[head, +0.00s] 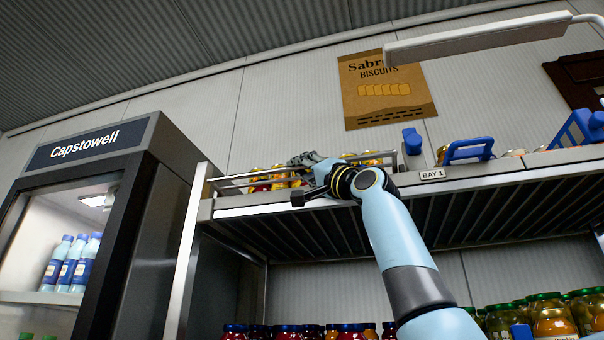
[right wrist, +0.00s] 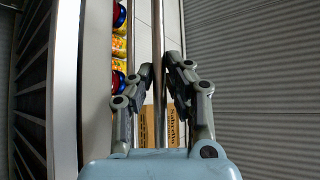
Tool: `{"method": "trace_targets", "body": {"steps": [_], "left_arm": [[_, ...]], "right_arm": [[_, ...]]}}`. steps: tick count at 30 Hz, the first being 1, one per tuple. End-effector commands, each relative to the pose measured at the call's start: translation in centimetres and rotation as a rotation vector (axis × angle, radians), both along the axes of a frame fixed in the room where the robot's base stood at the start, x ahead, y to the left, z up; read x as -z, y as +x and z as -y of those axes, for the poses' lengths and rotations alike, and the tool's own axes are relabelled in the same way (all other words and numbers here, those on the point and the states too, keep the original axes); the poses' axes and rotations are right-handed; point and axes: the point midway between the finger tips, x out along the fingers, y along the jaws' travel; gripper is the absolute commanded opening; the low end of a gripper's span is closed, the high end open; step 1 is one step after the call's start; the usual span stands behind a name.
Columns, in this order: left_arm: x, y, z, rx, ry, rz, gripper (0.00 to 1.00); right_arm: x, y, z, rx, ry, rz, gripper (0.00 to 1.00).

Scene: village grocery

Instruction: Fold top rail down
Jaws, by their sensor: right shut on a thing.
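The top rail (head: 240,176) is a thin metal bar along the front of the upper shelf in the head view, left of the BAY 1 label. It stands above the shelf edge in front of jars with yellow and red labels. My right gripper (head: 308,166) is at the rail and shut on it. In the right wrist view, the rail (right wrist: 158,30) runs between the two fingers of my right gripper (right wrist: 156,78). The fingers hide part of the rail in the head view. My left gripper is not in view.
The shelf edge (head: 500,172) runs on to the right, with blue holders (head: 468,150) above it. A Capstowell fridge (head: 165,200) stands at the left. Jars (head: 552,315) stand on the lower shelf. A lamp (head: 480,38) hangs at the upper right.

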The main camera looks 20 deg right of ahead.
Motion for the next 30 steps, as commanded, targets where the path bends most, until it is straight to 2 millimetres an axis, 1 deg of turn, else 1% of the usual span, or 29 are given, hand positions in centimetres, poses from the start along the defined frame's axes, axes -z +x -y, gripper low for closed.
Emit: {"method": "trace_targets", "body": {"steps": [1,7,25,26,27,28,30], "left_arm": [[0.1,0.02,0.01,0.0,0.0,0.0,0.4],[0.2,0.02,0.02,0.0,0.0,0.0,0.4],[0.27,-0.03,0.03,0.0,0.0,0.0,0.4],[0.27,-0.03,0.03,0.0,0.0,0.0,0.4],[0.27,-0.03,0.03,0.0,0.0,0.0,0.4],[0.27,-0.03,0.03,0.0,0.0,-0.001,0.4],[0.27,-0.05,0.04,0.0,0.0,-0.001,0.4]], "right_arm": [[0.38,0.1,0.03,0.002,-0.001,-0.003,0.0],[0.96,0.16,0.05,0.002,-0.002,-0.005,0.0],[1.35,0.27,0.06,0.002,-0.002,-0.008,0.0],[1.36,0.27,0.06,0.002,-0.002,-0.008,0.14],[1.36,0.27,0.06,0.002,-0.002,-0.008,0.19],[1.36,0.27,0.05,0.002,-0.002,-0.008,0.23],[1.31,0.24,0.05,0.002,-0.002,-0.007,0.23]]}}
